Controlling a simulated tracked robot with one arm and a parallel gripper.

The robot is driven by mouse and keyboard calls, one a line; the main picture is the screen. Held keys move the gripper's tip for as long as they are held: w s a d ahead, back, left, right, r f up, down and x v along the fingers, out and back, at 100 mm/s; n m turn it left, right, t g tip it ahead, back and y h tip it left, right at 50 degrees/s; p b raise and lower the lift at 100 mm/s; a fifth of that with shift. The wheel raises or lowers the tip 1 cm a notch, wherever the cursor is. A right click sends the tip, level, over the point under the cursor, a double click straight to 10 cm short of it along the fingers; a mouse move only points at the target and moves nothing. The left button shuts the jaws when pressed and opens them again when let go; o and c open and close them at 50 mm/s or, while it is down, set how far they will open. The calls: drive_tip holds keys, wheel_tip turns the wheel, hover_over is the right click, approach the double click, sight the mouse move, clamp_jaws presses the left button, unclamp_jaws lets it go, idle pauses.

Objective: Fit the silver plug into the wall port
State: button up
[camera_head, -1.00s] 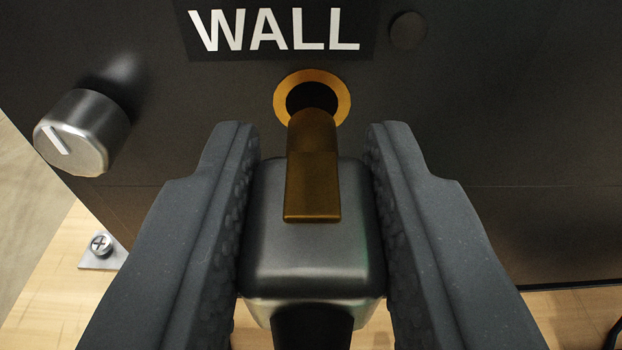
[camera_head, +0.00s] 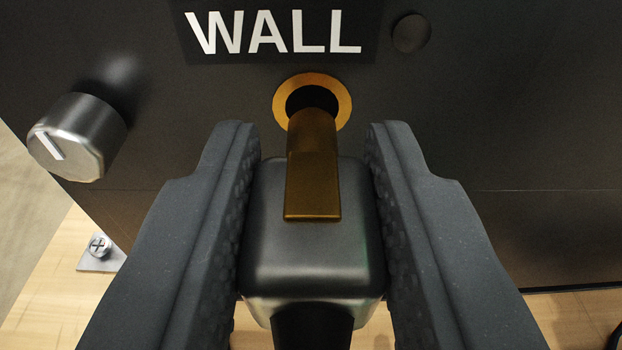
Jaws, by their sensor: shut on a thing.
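The silver plug (camera_head: 310,260) is a grey metal block with a brass pin (camera_head: 312,185) pointing away from me and a black cable end at its near side. My gripper (camera_head: 313,165) is shut on the plug, one dark padded finger on each side. The wall port (camera_head: 343,103) is a gold ring with a dark hole, under the white word WALL on a dark panel. The pin's tip overlaps the lower part of the hole in the picture. I cannot tell whether the tip is inside the hole or just in front of it.
A silver knob (camera_head: 78,138) sticks out of the dark panel (camera_head: 520,130) to the left. A round dark disc (camera_head: 411,33) is right of the label (camera_head: 277,30). A screwed metal bracket (camera_head: 100,252) lies on the wooden table (camera_head: 50,300) at lower left.

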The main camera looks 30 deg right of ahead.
drive_tip(key=shift+p+x, duration=0.7)
drive_tip(key=shift+x, duration=0.5)
drive_tip(key=o, duration=1.1)
drive_tip(key=shift+w+r, duration=0.1)
drive_tip(key=shift+r, duration=0.15)
drive_tip(key=b+v, duration=0.3)
drive_tip(key=v, duration=1)
drive_tip(key=shift+s+a+f, duration=0.1)
drive_tip(key=shift+s+a, duration=0.1)
drive_tip(key=shift+s, duration=0.1)
